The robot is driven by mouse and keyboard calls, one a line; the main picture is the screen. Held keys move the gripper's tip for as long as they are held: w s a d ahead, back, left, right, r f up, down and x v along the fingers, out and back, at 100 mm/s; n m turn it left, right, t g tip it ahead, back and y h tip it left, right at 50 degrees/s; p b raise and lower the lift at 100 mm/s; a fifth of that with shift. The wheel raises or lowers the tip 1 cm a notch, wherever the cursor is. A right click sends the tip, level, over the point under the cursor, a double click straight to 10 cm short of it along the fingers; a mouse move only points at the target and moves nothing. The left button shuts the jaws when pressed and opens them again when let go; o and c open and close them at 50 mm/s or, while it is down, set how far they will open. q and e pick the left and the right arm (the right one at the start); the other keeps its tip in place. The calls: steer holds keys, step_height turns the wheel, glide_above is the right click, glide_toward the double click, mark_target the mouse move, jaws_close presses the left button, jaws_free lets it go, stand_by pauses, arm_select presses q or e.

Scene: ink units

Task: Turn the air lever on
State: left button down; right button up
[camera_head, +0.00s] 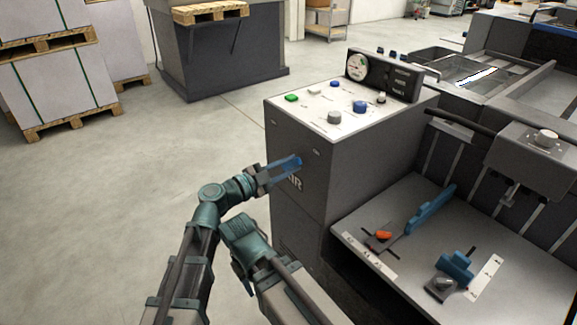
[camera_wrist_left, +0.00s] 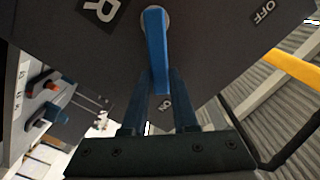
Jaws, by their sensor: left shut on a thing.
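The air lever (camera_wrist_left: 155,45) is a blue bar on a round pivot on the dark face of a grey cabinet (camera_head: 296,225). In the left wrist view its free end lies between the fingers of my left gripper (camera_wrist_left: 157,108), which is shut on it. An ON label (camera_wrist_left: 165,103) shows close by the lever's free end, and an OFF label (camera_wrist_left: 263,12) is at the upper right. In the head view my left gripper (camera_head: 285,167) reaches the cabinet's side at the partly covered AIR lettering (camera_head: 296,183). My right gripper is not seen.
The cabinet top has several buttons, a grey knob (camera_head: 334,117) and a gauge panel (camera_head: 384,75). Right of it, a grey tray (camera_head: 395,215) carries blue parts and an orange knob (camera_head: 384,235). Open floor (camera_head: 130,170) lies to the left.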

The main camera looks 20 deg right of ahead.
arm_select(q)
steer(key=c, duration=0.7)
jaws_free()
steer(key=v, duration=1.4)
steer(key=shift+d, duration=0.1)
